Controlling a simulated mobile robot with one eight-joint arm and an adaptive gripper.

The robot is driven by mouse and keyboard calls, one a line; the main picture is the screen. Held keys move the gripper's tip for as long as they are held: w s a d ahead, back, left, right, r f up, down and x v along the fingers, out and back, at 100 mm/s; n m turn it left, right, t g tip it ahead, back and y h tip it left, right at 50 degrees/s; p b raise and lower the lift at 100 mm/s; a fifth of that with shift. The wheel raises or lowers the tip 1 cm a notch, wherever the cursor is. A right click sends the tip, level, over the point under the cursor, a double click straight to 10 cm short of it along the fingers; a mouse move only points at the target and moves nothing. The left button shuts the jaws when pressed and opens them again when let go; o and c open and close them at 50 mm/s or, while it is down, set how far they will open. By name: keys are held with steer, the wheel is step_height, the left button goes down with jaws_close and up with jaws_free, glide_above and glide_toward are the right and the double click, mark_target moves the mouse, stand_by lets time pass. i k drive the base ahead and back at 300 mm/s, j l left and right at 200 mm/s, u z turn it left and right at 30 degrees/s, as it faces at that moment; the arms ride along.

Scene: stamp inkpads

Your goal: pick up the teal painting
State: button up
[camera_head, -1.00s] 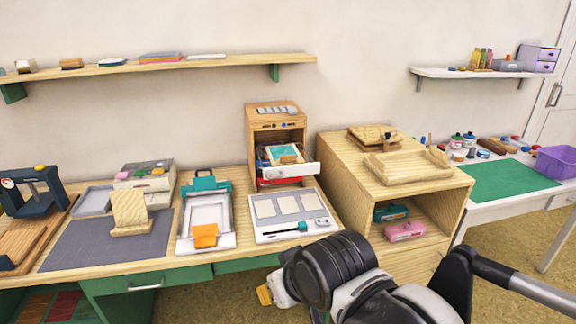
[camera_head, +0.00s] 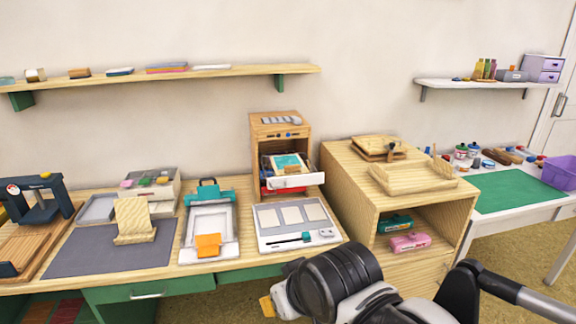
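A small teal picture (camera_head: 286,161), which looks like the teal painting, lies tilted in the pulled-out white-fronted tray of a small wooden cabinet (camera_head: 262,131) at the back of the workbench. A tan patch shows on the picture, and the cabinet top shades its back part. My gripper (camera_head: 267,306) shows only in part at the bottom middle, as a yellow tip beside my dark arm joint. It is in front of the bench and well apart from the picture. Whether its fingers are open or shut is hidden.
A taller wooden cabinet (camera_head: 353,201) stands to the right, holding teal and pink items. A wall shelf (camera_head: 230,72) runs above.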

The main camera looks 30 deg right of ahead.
mark_target(288, 161)
steer(key=i+l, duration=0.35)
steer(key=l, duration=0.15)
steer(key=i+l, duration=0.35)
steer(key=l, duration=0.15)
steer(key=i+l, duration=0.4)
steer(key=l+u, duration=0.05)
